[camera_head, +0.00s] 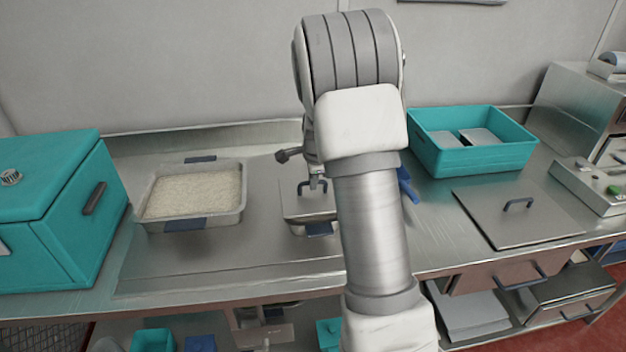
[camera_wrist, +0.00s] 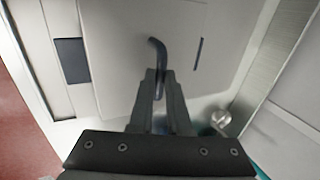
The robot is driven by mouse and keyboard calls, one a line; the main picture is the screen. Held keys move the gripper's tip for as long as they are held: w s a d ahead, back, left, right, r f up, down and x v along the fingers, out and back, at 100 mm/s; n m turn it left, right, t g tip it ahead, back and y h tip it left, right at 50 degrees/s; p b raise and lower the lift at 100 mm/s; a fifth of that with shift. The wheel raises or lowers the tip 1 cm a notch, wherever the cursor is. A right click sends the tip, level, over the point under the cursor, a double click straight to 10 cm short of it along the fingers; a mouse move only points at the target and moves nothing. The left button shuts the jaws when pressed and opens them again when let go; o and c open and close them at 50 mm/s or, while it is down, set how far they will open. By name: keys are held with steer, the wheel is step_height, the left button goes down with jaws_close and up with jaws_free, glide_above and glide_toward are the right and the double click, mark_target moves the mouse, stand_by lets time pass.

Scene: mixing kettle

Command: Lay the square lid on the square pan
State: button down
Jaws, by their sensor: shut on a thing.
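The square lid (camera_head: 307,203) is a grey plate with a dark, bent handle. It is over the square pan (camera_head: 297,229), mostly behind my arm in the head view. My gripper (camera_wrist: 160,84) is shut on the lid's handle (camera_wrist: 157,50), with the lid (camera_wrist: 120,45) spread out beneath the fingers. My gripper also shows in the head view (camera_head: 313,183), above the lid. A dark blue pan grip (camera_head: 320,229) shows at the pan's front. I cannot tell whether the lid touches the pan rim all round.
A pan of rice (camera_head: 192,193) stands to the left on the steel counter (camera_head: 240,255). A teal box (camera_head: 60,205) is at far left. A teal bin (camera_head: 475,155) is behind right. A larger flat lid (camera_head: 520,222) with a handle lies on the right.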

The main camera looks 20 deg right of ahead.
mark_target(315, 202)
steer(key=shift+f, duration=0.1)
steer(key=shift+f+b, duration=0.9)
steer(key=shift+f, duration=0.25)
steer(key=shift+f, duration=0.15)
steer(key=shift+c, duration=1.6)
jaws_free()
steer(key=shift+p+v, duration=2.05)
steer(key=shift+v, duration=1.45)
